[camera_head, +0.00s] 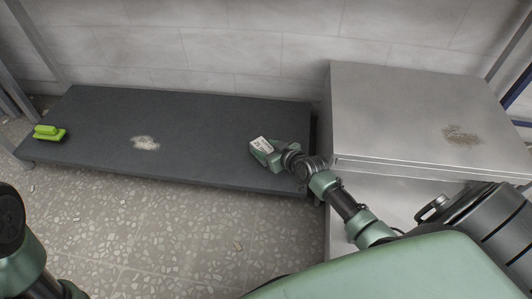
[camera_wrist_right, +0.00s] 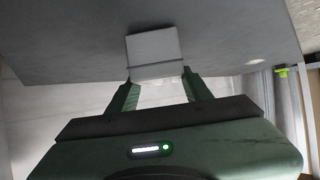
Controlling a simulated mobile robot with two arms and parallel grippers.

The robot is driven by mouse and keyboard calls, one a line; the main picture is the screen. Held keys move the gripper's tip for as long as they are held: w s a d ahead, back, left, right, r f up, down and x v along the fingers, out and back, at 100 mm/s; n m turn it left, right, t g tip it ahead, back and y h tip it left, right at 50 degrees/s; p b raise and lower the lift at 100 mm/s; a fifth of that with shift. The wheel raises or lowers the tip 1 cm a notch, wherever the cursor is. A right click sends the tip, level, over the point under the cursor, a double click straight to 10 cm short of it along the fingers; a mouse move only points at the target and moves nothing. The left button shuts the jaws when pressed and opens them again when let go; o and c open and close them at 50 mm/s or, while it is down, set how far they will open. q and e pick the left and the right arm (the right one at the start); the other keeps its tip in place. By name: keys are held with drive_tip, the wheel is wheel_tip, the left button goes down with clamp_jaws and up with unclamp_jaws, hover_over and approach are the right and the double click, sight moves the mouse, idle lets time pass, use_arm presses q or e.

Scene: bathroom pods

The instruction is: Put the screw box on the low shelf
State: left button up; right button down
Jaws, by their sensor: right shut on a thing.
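The screw box (camera_head: 261,145) is a small pale box with dark print on it. My right gripper (camera_head: 268,153) is shut on it at the right end of the dark low shelf (camera_head: 200,135). In the right wrist view the box (camera_wrist_right: 153,46) shows as a plain grey block at the tips of the green fingers (camera_wrist_right: 158,88). The dark shelf surface (camera_wrist_right: 60,35) lies behind it there. I cannot tell whether the box touches the shelf. My left gripper does not show; only part of my left arm is at the lower left.
A pale patch of debris (camera_head: 146,143) lies left of the shelf's middle. A metal cabinet (camera_head: 415,110) stands right of the shelf, with a brownish patch (camera_head: 461,135) on top. The shelf between the debris and my gripper is clear.

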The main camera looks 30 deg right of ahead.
drive_tip(key=shift+f, duration=0.1)
drive_tip(key=c, duration=0.6)
unclamp_jaws()
drive_tip(key=shift+f, duration=0.1)
